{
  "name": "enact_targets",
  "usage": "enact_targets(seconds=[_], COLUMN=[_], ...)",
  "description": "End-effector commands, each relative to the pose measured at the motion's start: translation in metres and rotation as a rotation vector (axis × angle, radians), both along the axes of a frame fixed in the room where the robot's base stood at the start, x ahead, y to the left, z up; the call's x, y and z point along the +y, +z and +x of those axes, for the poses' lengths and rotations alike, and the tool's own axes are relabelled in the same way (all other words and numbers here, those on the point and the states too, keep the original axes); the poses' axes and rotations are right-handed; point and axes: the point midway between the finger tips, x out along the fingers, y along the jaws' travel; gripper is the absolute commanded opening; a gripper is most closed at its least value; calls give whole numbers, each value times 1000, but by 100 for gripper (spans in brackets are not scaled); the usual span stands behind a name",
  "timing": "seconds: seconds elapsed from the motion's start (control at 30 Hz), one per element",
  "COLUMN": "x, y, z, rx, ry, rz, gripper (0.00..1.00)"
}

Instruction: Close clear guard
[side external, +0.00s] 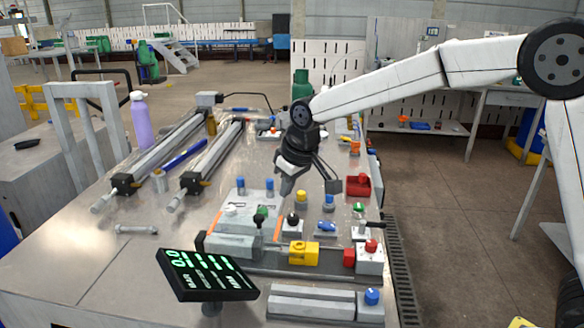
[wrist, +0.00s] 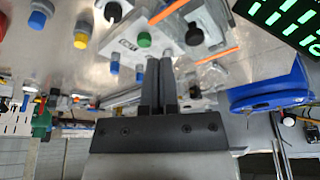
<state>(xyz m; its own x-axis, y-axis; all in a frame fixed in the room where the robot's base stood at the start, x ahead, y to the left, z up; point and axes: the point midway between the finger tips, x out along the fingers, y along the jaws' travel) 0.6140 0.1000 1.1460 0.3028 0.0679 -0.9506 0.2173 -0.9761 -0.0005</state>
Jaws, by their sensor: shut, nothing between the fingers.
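My gripper (side external: 286,188) is shut and empty, pointing down above the work table, just behind the grey control box. In the wrist view its two fingers (wrist: 160,65) are together, with their tips beside a green button (wrist: 144,40) and a black knob (wrist: 194,35). The green button (side external: 261,213) and the black knob (side external: 292,218) also show in the side view, below and in front of the fingertips. A faint see-through panel (side external: 278,224) seems to stand between them; it may be the clear guard, but its outline and how far it is open cannot be told.
A lit display (side external: 207,275) stands at the front. Two conveyor rails (side external: 160,155) and a purple bottle (side external: 141,120) are at the left. Small coloured knobs surround the box.

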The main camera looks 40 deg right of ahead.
Motion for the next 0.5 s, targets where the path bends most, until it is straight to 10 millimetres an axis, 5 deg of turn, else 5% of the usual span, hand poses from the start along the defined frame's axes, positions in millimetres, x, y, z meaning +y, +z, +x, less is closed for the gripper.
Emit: enact_targets(seconds=[0.2, 0.5], x=[34, 59], y=[27, 47], z=[35, 55], rx=[-21, -34], ry=[55, 93], rz=[6, 9], gripper=[0, 0])
